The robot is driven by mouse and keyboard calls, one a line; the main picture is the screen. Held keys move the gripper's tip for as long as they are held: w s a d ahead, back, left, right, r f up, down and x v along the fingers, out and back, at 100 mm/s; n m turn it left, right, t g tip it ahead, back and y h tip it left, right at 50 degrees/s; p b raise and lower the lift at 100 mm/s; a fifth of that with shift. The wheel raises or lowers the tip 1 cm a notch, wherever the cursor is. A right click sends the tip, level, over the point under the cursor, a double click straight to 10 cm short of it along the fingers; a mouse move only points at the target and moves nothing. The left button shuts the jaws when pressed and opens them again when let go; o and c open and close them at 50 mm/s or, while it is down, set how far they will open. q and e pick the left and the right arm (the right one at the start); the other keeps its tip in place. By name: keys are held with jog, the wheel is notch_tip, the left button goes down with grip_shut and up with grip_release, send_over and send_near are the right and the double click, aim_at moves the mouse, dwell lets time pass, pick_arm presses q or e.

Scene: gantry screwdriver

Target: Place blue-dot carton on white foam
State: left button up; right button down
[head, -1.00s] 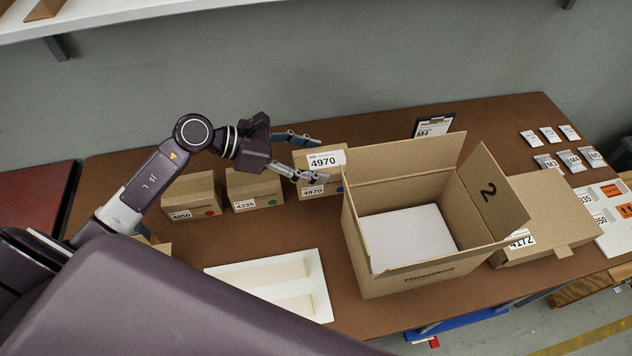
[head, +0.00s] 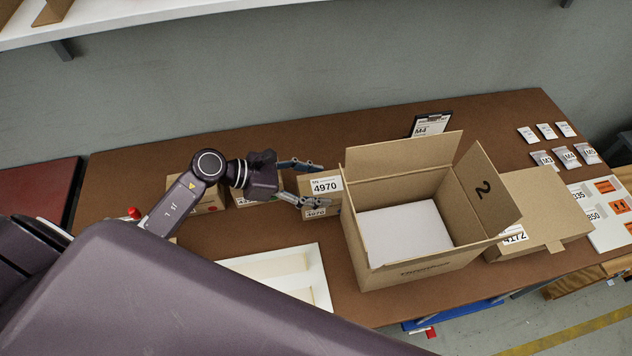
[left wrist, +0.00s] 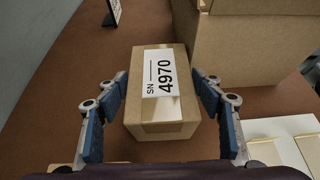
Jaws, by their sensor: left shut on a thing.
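The carton labelled 4970 (head: 305,188) is small and brown. My left gripper (head: 323,184) is shut on it, with one finger along each side. In the left wrist view the carton (left wrist: 160,112) sits between the blue finger pads (left wrist: 163,100). Its blue dot is not clear now. I cannot tell whether it touches the table. A white foam pad (head: 405,235) lies inside the open box marked 2 (head: 415,275), right of the carton. My right gripper is not in view.
A white tray with cream inserts (head: 325,290) lies on the brown table (head: 210,245) at the front. Other cartons (head: 208,203) stand left, partly behind my arm. A flat carton 4172 (head: 545,205) is right of the box. The box's raised walls and flaps stand beside the carton.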

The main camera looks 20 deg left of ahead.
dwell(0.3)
pick_arm(q)
jog(key=shift+f+b, duration=0.2)
jog(key=shift+b, duration=0.1)
jog(key=o, duration=2.1)
jog(key=shift+s, duration=0.1)
jog(key=shift+r, duration=0.15)
